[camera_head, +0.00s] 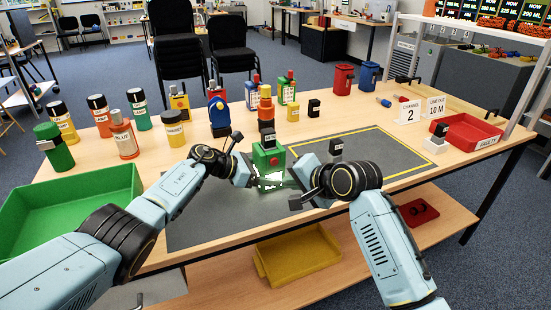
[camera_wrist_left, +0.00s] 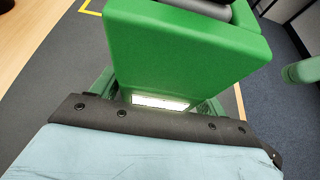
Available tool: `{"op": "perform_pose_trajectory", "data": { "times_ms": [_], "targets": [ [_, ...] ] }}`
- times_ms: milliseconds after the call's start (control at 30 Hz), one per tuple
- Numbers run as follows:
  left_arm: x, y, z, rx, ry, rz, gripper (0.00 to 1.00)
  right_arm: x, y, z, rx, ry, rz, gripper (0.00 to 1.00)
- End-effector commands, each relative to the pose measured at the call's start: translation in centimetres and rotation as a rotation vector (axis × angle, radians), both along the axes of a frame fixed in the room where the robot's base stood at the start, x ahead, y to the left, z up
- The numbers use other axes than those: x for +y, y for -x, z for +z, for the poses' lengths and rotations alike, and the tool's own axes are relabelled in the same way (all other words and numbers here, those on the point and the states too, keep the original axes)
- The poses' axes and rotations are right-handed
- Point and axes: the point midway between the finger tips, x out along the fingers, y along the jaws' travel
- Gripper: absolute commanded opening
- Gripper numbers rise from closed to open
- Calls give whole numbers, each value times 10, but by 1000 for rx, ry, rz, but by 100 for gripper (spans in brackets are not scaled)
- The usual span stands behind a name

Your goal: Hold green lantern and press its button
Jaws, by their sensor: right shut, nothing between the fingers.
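The green lantern (camera_head: 267,161) is near the middle of the table over the grey mat, with a bright whitish front panel. My left gripper (camera_head: 247,172) is shut on the green lantern at its left side. In the left wrist view the green lantern (camera_wrist_left: 185,50) fills the space past the jaw, with a bright strip low on it. My right gripper (camera_head: 298,187) is shut and empty, close to the lantern's right side.
Several coloured lanterns and canisters stand behind and left, including an orange one (camera_head: 265,105). A green tray (camera_head: 90,205) lies at the left. A red tray (camera_head: 470,130) and sign cards (camera_head: 408,111) are at the right. A yellow bin (camera_head: 298,258) sits on the lower shelf.

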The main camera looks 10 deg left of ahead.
Motion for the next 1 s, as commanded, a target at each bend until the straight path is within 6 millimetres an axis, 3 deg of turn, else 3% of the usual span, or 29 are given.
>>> {"op": "perform_pose_trajectory", "data": {
  "times_ms": [133, 433, 1000],
  "targets": [
    [0, 0, 0, 0, 0, 0, 91, 0, 0, 0, 0, 0, 0, 0],
    [2, 1, 1, 1, -1, 0, 91, 0, 0, 3, 0, 0, 0, 0],
    [27, 18, 17, 1, -1, 0, 91, 0, 0, 36, 0, 0, 0, 0]
  ]
}}
